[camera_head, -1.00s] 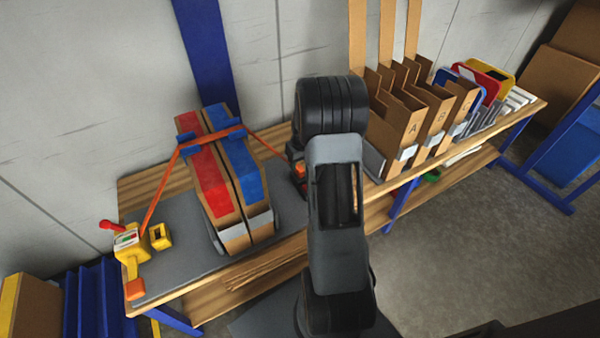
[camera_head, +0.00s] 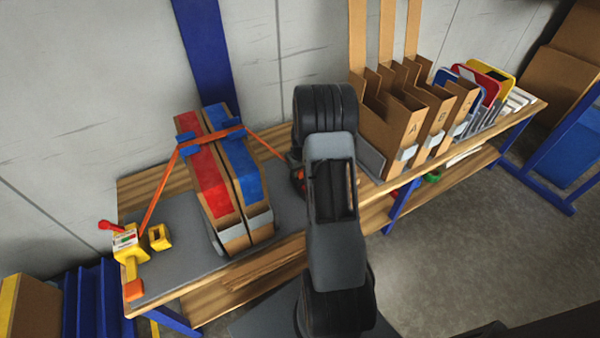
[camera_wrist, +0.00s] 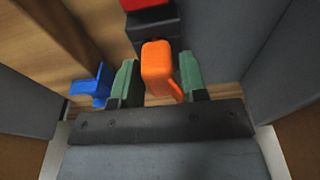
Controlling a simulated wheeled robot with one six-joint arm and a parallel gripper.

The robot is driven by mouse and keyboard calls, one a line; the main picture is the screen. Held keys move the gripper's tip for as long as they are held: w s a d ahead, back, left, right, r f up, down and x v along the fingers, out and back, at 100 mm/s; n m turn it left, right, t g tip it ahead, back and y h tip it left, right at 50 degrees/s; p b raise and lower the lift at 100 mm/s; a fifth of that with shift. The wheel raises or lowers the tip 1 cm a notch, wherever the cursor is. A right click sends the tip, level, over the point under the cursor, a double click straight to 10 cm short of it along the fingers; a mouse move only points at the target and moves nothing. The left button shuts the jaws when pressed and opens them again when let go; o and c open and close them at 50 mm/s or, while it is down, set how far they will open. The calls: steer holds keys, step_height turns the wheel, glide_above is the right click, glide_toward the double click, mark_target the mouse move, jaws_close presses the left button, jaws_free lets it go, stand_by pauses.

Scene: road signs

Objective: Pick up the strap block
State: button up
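An orange block (camera_wrist: 158,66) shows in the wrist view, with a narrower orange tail at its lower right. It lies between the two green-padded fingers of my gripper (camera_wrist: 158,82). The fingers are apart, one on each side of it; whether they touch it is not clear. A black and red part (camera_wrist: 152,18) is just beyond it. In the head view my arm hides most of this spot; a little orange and red (camera_head: 298,180) shows at its left edge. The orange strap (camera_head: 208,139) runs over two cartons (camera_head: 250,225) towards this spot.
A yellow tool with a red handle (camera_head: 127,243) and a yellow block (camera_head: 160,237) stand at the bench's left end. Lettered cardboard holders (camera_head: 403,130) and signs (camera_head: 490,80) stand to the right. A blue clip (camera_wrist: 92,86) lies left of my gripper.

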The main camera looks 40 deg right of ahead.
steer(key=c, duration=0.6)
steer(key=shift+r, duration=0.15)
steer(key=shift+c, duration=0.2)
steer(key=shift+r, duration=0.25)
steer(key=r, duration=0.3)
steer(key=shift+s+a+r, duration=0.1)
steer(key=shift+s+r, duration=0.05)
steer(key=shift+s, duration=0.15)
steer(key=s+a+r+p, duration=0.1)
steer(key=s+a+r, duration=0.4)
steer(key=s+r, duration=0.4)
steer(key=s, duration=0.3)
steer(key=shift+s, duration=0.2)
steer(key=shift+a, duration=0.1)
steer(key=o, duration=0.3)
steer(key=shift+c, duration=0.7)
